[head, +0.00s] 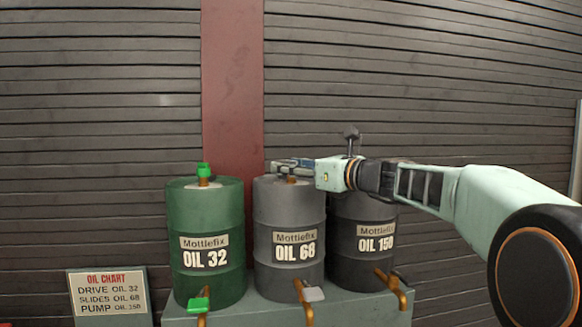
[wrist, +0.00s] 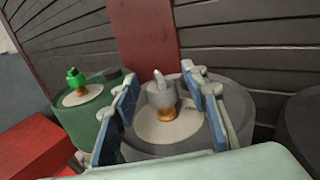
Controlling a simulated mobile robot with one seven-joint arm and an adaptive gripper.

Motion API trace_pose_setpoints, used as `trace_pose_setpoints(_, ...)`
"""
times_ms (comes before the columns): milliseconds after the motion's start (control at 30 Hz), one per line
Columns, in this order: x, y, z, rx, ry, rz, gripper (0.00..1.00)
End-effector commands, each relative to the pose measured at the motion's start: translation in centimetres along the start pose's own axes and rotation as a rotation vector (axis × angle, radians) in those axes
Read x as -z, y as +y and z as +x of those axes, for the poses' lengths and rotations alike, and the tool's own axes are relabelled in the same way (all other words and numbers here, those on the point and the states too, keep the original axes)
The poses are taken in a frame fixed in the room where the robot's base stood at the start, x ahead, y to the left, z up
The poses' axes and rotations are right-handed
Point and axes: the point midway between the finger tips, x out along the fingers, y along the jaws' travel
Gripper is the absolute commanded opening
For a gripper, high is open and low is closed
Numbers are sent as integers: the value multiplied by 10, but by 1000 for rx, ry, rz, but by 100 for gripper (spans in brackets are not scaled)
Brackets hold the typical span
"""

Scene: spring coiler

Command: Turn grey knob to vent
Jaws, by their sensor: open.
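The grey knob (wrist: 161,97) sits on a brass stem on top of the grey OIL 68 drum (head: 289,218), the middle of three. A light pointer sticks up from the knob in the wrist view. My gripper (wrist: 159,80) is open, with one blue-padded finger on each side of the knob and a visible gap on both sides. In the head view my gripper (head: 280,167) is level above the drum top and hides most of the knob; a bit of brass stem shows below it. No vent marking is readable.
The green OIL 32 drum (head: 206,258) with a green top knob (head: 204,171) stands left. Taps stick out in front. An oil chart sign (head: 108,293) is at lower left.

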Motion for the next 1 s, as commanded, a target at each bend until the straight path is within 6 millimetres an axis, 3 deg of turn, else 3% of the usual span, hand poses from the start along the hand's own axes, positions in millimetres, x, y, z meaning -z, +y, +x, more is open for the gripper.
trace_pose_setpoints(133,0,0,0,0,0,0,40)
trace_pose_setpoints(500,0,0,0,0,0,0,0)
trace_pose_setpoints(1000,3,3,1,134,8,-4,0)
